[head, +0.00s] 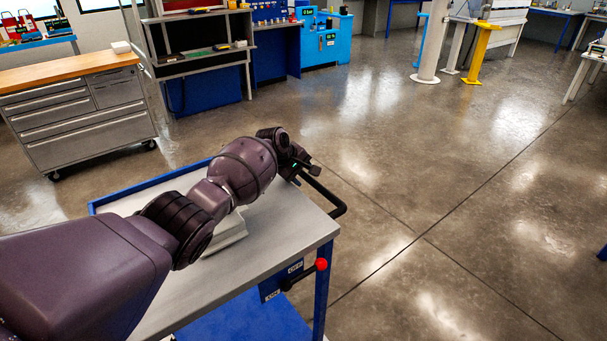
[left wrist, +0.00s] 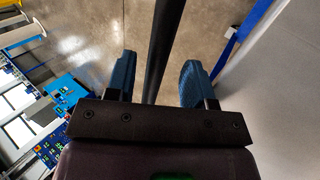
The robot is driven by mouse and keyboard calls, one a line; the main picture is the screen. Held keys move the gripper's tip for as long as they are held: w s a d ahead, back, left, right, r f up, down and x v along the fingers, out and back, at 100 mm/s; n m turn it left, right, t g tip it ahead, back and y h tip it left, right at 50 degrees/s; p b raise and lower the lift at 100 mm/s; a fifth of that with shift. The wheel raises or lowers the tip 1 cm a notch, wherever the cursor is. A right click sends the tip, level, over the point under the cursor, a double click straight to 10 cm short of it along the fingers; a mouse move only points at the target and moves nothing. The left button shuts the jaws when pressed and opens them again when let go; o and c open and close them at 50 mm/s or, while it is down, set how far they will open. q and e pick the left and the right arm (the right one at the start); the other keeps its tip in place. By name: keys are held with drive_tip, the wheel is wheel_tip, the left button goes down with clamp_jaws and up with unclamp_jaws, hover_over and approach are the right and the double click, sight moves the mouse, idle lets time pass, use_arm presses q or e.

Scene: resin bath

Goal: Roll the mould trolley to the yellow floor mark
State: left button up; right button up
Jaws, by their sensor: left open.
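The trolley (head: 262,240) has a grey top and blue frame and stands in front of me in the head view. A pale block, perhaps the mould (head: 228,236), lies on it, partly hidden by my left arm. The trolley's black push handle (head: 334,193) sticks out at its right end. My left gripper (head: 308,172) is at this handle. In the left wrist view the black handle bar (left wrist: 163,50) runs between the open blue fingers of the left gripper (left wrist: 156,82), with gaps beside it. No yellow floor mark shows. My right gripper is not in view.
A red-knobbed lever (head: 321,264) sits on the trolley's near right corner. A drawer cabinet (head: 85,115) and a grey shelf rack (head: 200,75) stand behind at left. A yellow post (head: 479,52) and white column (head: 431,45) stand far right. The floor (head: 440,190) at right is clear.

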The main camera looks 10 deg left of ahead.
use_arm(q)
drive_tip(key=p+v, duration=0.3)
drive_tip(key=v, duration=0.6)
drive_tip(key=shift+w+d+r+p, duration=0.1)
drive_tip(key=shift+w+d+p, duration=0.05)
drive_tip(key=shift+p, duration=0.25)
drive_tip(key=shift+a+r, duration=0.2)
drive_tip(key=shift+s, duration=0.25)
